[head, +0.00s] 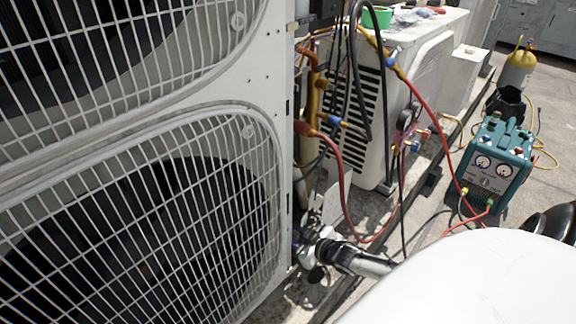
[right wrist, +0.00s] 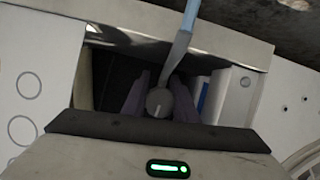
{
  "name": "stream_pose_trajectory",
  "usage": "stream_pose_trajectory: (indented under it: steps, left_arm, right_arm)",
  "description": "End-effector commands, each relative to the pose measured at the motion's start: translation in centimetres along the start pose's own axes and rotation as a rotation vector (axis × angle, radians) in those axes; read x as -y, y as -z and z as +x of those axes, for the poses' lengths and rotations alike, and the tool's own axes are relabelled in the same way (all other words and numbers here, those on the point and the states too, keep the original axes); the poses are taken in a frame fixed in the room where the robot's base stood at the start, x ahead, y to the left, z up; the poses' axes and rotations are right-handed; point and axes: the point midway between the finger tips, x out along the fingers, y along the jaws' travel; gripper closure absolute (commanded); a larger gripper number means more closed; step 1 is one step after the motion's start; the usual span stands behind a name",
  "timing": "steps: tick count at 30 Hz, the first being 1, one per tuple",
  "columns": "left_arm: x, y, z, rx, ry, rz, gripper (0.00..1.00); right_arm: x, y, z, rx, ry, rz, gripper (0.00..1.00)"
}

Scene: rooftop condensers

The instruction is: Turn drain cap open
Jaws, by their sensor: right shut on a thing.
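The drain cap (right wrist: 158,103) shows in the right wrist view as a small round grey knob with a pale line on its face. My right gripper (right wrist: 157,98) is shut on it, with one dark finger on each side. In the head view my right gripper (head: 308,248) is low beside the tall condenser's bottom right corner, and the cap cannot be made out there. My left gripper is not in view.
A tall condenser with wire fan grilles (head: 140,200) fills the left. Red hoses (head: 345,190) and dark cables hang close above my right gripper. A blue-grey bar (right wrist: 183,45) runs down towards the cap. A teal gauge machine (head: 495,165) stands at right.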

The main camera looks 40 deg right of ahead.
Motion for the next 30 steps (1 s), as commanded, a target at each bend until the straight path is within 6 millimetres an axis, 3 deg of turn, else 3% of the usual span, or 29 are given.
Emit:
stream_pose_trajectory:
  steps: [18, 30]
  left_arm:
    - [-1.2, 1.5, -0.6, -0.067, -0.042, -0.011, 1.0]
    - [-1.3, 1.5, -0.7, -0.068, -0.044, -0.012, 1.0]
  right_arm:
    - [0.7, 0.1, -0.1, 0.0, 0.202, 0.488, 0.96]
    - [0.9, 0.3, -0.1, -0.001, 0.26, 0.63, 0.96]
